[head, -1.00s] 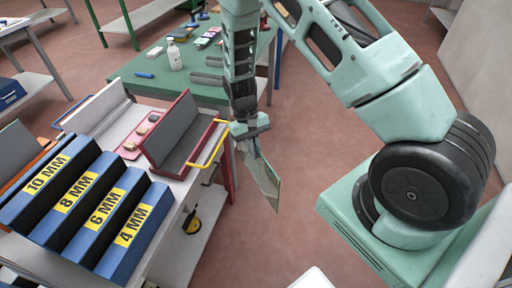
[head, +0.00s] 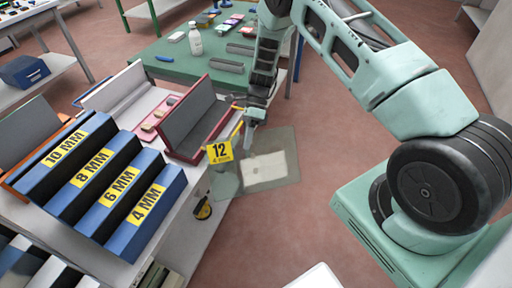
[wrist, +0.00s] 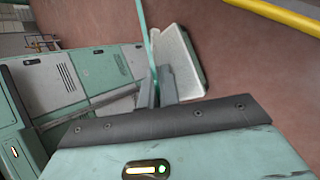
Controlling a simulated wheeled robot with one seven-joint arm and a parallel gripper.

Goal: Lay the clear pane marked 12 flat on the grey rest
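My gripper (head: 252,118) is shut on the upper edge of the clear pane (head: 283,150), which hangs below it over the floor gap beside the table. The pane faces the head camera, and its yellow tag reads 12, 4 mm. A pale rectangle shows on or through it. In the wrist view the pane (wrist: 148,52) is a thin green edge between the dark fingers (wrist: 157,92). Grey padded strips (head: 226,65) lie flat on the green table (head: 165,65) beyond my gripper; I cannot tell for sure whether they are the grey rest.
Blue slotted blocks (head: 120,190) marked 10, 8, 6 and 4 MM stand on the left bench. A red-framed grey holder (head: 190,125) is close left of the pane. A white bottle (head: 195,40) stands on the green table. A yellow rail (wrist: 280,14) crosses the wrist view's top right.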

